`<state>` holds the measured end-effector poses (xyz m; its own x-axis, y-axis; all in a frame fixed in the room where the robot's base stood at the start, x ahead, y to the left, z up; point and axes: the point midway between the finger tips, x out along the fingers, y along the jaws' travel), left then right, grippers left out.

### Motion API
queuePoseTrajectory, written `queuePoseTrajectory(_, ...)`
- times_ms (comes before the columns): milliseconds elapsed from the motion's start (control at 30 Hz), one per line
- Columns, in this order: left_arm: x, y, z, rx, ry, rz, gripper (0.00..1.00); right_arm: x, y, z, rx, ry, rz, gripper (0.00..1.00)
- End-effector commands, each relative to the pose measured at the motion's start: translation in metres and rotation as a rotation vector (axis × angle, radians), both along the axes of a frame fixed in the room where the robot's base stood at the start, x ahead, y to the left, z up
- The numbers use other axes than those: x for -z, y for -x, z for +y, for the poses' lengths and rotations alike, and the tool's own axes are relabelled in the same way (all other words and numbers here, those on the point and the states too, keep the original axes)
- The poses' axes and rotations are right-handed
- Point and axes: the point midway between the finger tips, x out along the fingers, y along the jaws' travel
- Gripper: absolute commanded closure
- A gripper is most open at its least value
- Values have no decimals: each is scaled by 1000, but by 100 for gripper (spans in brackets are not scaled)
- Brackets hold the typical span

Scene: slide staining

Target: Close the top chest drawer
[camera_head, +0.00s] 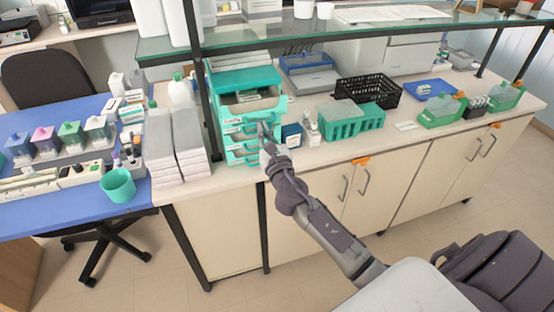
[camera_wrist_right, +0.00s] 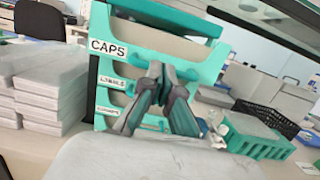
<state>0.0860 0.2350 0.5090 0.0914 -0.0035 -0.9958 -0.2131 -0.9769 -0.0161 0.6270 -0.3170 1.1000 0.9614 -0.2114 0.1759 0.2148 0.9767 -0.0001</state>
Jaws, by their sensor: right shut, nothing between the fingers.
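The small teal chest of drawers (camera_head: 245,78) stands on the bench, left of centre in the head view. Its top drawer (camera_head: 252,106), labelled CAPS in the right wrist view (camera_wrist_right: 140,55), is pulled out toward me, and its inside shows from above. The lower drawers, with white labels, sit further back. My right gripper (camera_head: 266,133) is shut and empty in front of the chest, close to the top drawer's front. In the right wrist view its fingertips (camera_wrist_right: 162,72) overlap the drawer front's lower part; I cannot tell whether they touch. My left gripper is not in view.
White box stacks (camera_head: 190,140) stand just left of the chest. A small blue box (camera_head: 292,135), teal racks (camera_head: 340,122) and a black basket (camera_head: 368,92) are to its right. A glass shelf (camera_head: 350,32) runs above, with a dark post left of the chest.

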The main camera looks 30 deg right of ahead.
Motion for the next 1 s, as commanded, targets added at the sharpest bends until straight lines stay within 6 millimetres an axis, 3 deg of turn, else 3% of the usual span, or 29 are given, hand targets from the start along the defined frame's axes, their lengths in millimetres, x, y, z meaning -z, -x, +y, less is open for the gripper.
queuePoseTrajectory(200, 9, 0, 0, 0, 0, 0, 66, 1, -35, -9, 1, 0, -1, 100)
queuePoseTrajectory(400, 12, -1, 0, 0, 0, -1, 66, 1, -50, -12, -1, 0, 1, 100)
queuePoseTrajectory(1000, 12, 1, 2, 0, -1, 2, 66, -3, -48, -13, 2, 1, -7, 100)
